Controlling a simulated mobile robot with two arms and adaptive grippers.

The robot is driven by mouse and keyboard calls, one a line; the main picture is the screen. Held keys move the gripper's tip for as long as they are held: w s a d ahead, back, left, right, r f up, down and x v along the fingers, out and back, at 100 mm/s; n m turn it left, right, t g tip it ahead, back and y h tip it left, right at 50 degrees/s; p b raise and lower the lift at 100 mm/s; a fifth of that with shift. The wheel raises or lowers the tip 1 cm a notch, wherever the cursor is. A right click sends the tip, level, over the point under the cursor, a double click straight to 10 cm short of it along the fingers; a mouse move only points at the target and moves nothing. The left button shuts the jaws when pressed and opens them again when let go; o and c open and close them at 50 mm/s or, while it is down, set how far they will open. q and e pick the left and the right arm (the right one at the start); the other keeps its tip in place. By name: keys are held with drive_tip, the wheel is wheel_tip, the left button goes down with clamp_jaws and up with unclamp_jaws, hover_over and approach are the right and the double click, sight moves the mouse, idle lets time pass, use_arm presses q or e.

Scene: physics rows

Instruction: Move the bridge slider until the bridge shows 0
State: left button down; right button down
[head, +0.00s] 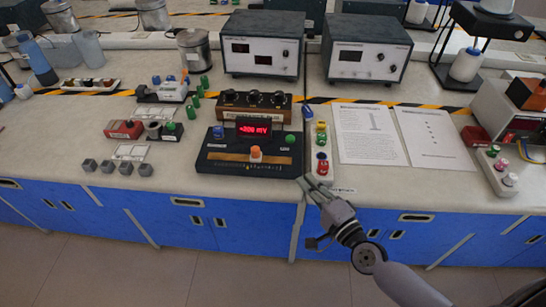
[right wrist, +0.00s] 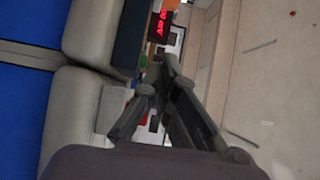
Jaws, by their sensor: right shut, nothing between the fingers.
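The bridge (head: 213,165) is a dark box on the bench, left of centre in the head view. Its red display (head: 254,129) reads about +206 mV; the last digit is small. The display also shows, turned on its side, in the right wrist view (right wrist: 161,22). The orange slider knob (head: 256,153) sits near the middle of the bridge's track. My right gripper (head: 308,182) is shut and empty at the bench's front edge, right of the bridge and apart from the slider. My left gripper is not in view.
A strip with coloured terminals (head: 321,166) stands just right of the bridge, close to my right gripper. A box with black knobs (head: 228,101) stands behind the bridge. Small grey blocks (head: 126,168) lie to the left. Two paper sheets (head: 365,145) lie to the right.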

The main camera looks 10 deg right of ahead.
sight(270, 164)
drive_tip(key=p+x, duration=0.1)
drive_tip(key=x, duration=0.7)
drive_tip(key=shift+w+a, duration=0.15)
drive_tip(key=shift+w, duration=0.1)
drive_tip(key=w+a, duration=0.1)
drive_tip(key=w+a+p, duration=0.1)
drive_tip(key=shift+a, duration=0.4)
drive_tip(key=shift+w+a+f, duration=0.1)
drive_tip(key=shift+w+a, duration=0.15)
drive_tip(key=shift+a, duration=0.25)
drive_tip(key=shift+w+a, duration=0.2)
drive_tip(key=shift+a, duration=0.3)
drive_tip(key=shift+d, duration=0.1)
